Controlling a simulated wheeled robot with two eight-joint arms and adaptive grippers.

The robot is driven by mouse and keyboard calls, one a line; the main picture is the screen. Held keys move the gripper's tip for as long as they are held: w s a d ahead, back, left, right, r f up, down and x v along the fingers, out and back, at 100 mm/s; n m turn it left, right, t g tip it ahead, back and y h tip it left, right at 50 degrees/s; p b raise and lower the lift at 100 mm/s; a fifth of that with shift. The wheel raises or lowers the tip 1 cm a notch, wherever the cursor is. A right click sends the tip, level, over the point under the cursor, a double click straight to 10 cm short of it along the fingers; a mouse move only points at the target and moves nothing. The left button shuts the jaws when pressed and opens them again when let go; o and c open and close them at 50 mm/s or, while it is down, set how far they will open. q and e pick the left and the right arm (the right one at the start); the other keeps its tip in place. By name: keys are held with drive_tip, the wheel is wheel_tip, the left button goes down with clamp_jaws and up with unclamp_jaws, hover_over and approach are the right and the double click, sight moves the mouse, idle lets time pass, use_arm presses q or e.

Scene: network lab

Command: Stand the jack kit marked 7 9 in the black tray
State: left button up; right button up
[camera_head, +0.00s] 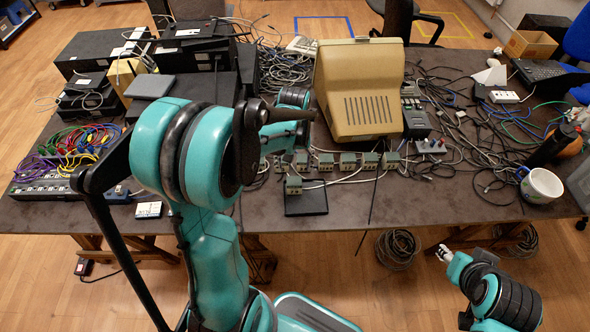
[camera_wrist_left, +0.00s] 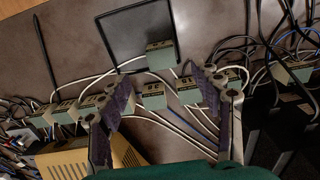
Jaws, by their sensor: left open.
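The black tray (camera_head: 306,203) lies near the table's front edge; it also shows at the top of the left wrist view (camera_wrist_left: 125,24). One small grey-green jack kit (camera_head: 293,185) stands at its rear edge, and this kit shows in the wrist view too (camera_wrist_left: 160,55). A row of similar kits runs behind the tray. One kit of the row (camera_wrist_left: 153,95) shows between the spread fingers of my open left gripper (camera_wrist_left: 162,85); I cannot tell whether they touch it. My right gripper (camera_head: 443,252) is far right, away from the kits.
Cables lie among and behind the kits. A patch panel with coloured leads (camera_head: 75,150) is at left. A white mug (camera_head: 541,186) is at right. The front of the table right of the tray is mostly clear.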

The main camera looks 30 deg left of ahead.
use_arm(q)
drive_tip(key=s+d+r+m+t, duration=0.6)
drive_tip(key=s+d+r+t, duration=0.1)
drive_tip(key=s+d+r, duration=0.3)
drive_tip(key=shift+s+d+r, duration=0.3)
drive_tip(key=shift+s+r, duration=0.1)
drive_tip(key=shift+s, duration=0.1)
